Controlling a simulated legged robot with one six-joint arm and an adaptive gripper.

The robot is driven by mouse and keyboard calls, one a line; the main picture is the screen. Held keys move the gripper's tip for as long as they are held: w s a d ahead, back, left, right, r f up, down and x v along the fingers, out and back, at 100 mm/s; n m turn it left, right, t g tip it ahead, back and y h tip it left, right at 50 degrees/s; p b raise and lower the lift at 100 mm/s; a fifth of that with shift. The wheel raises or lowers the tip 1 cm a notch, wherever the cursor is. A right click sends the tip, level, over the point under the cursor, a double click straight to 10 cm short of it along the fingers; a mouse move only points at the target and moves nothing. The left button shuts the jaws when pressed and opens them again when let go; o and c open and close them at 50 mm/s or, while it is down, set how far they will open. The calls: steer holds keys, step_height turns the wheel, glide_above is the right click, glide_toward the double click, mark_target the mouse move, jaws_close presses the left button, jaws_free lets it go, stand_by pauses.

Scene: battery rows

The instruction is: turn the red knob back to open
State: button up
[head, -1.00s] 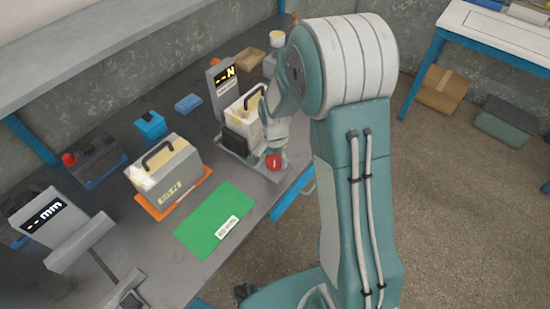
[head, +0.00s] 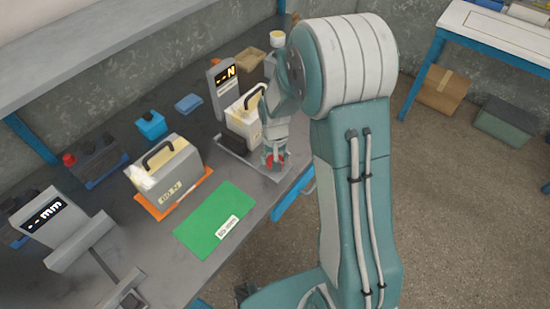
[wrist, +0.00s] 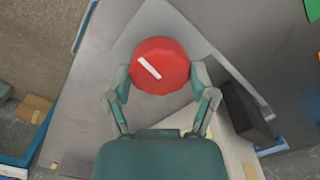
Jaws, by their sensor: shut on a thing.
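The red knob (wrist: 160,66) fills the space between the fingers of my gripper (wrist: 160,78) in the wrist view. It is round with a white bar marker slanting from upper left to lower right. A finger touches or nearly touches it on each side, and my gripper is shut on it. In the head view my gripper (head: 274,160) is over the knob (head: 279,160), hiding most of it. The knob sits at the front end of a grey fixture (head: 265,174), with a white battery case (head: 243,118) behind it.
A display (head: 222,84) reading "--N" stands behind the fixture. A grey battery case (head: 166,172) rests on an orange mat (head: 151,208). A green mat (head: 205,229) lies in front. A caliper-like stand (head: 48,216) is at the left. The table's front edge is close to the knob.

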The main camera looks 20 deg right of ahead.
steer(key=shift+n, duration=1.2)
steer(key=o, duration=1)
steer(key=shift+o, duration=0.2)
steer(key=shift+w+a, duration=0.1)
step_height(320, 180, up, 12)
steer(key=shift+f, duration=0.1)
